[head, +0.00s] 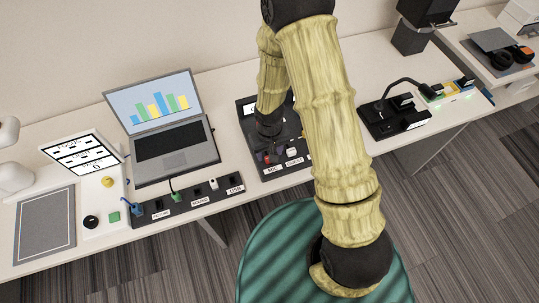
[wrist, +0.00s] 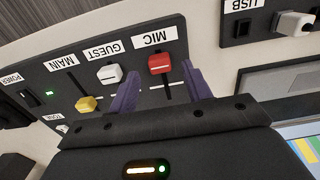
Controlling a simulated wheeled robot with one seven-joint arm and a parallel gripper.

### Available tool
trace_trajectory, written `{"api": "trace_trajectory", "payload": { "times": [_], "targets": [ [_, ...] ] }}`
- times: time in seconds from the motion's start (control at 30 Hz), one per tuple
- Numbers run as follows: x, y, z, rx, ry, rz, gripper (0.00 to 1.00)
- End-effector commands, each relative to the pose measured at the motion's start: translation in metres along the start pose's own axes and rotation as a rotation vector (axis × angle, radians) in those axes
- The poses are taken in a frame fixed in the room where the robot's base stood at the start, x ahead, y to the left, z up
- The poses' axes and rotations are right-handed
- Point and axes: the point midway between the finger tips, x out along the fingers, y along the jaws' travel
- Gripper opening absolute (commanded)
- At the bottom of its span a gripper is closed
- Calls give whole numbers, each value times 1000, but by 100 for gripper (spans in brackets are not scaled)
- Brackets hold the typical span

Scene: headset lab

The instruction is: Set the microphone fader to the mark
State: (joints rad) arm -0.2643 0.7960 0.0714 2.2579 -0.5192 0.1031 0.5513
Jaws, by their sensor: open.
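The mixer panel (wrist: 62,72) is dark, with slots labelled MAIN, GUEST and MIC. The red microphone fader cap (wrist: 160,63) sits near the label end of its slot. A thin white mark (wrist: 169,87) crosses that slot, lower in the wrist view and apart from the cap. My gripper (wrist: 164,72) is open, its two purple fingers on either side of the MIC slot, with the red cap between or just beyond their tips; I cannot tell the depth. In the head view my gripper (head: 271,128) is over the panel (head: 270,174), partly hidden by my arm.
Beside the red cap are a white GUEST cap (wrist: 109,73) and a yellow MAIN cap (wrist: 87,104). A laptop (head: 165,128) and a USB strip (head: 218,198) stand left of the panel. A black device (head: 390,118) stands to the right.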

Motion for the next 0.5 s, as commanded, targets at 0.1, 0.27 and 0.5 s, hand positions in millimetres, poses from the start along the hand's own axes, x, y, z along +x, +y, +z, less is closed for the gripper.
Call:
{"api": "trace_trajectory", "payload": {
  "times": [0.1,0.27,0.5],
  "targets": [
    [16,0,0,-1,-3,1,49],
    [28,0,0,-1,0,0,49],
    [29,0,0,0,1,0,49]
  ]
}}
